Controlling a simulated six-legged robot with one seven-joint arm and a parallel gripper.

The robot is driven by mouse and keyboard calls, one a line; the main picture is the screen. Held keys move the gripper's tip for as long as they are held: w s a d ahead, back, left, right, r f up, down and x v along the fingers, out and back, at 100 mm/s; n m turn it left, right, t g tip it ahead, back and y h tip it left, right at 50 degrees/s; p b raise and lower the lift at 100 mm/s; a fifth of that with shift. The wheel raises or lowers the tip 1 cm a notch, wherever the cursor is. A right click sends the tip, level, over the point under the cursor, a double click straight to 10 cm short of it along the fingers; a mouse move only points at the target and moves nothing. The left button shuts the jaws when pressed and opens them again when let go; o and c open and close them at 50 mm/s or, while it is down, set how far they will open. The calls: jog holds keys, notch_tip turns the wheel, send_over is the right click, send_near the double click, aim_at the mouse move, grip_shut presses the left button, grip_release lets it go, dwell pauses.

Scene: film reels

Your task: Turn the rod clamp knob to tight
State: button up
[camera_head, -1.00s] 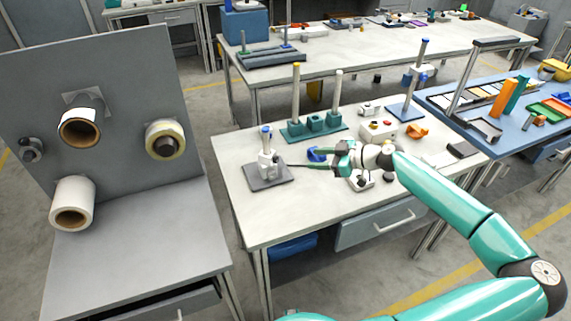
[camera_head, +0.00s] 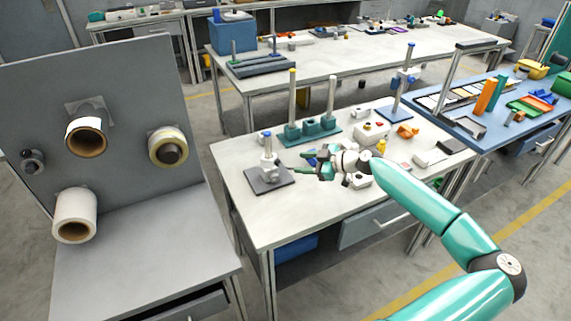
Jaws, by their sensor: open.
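A short upright rod stand with a blue top and a pale grey clamp block (camera_head: 268,168) stands on a dark grey base plate (camera_head: 258,184) at the near left of the white workbench. The clamp knob is too small to make out. A taller rod stand (camera_head: 404,75) on a blue base, with a clamp block partway up, stands at the bench's far right; I cannot tell from this view which clamp the task means. My gripper (camera_head: 302,162) is open and empty, its dark green fingers pointing left, to the right of the short stand and apparently apart from it.
A teal rack with two posts (camera_head: 310,127) stands behind my gripper. A blue object (camera_head: 309,154) is partly hidden by the fingers. Small boxes and orange parts (camera_head: 407,131) lie right. A grey panel (camera_head: 120,130) with rolls stands left.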

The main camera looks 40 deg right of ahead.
aim_at(279, 163)
jog(key=x, duration=0.7)
jog(key=shift+w+f, duration=0.1)
jog(key=shift+w, duration=0.15)
grip_shut()
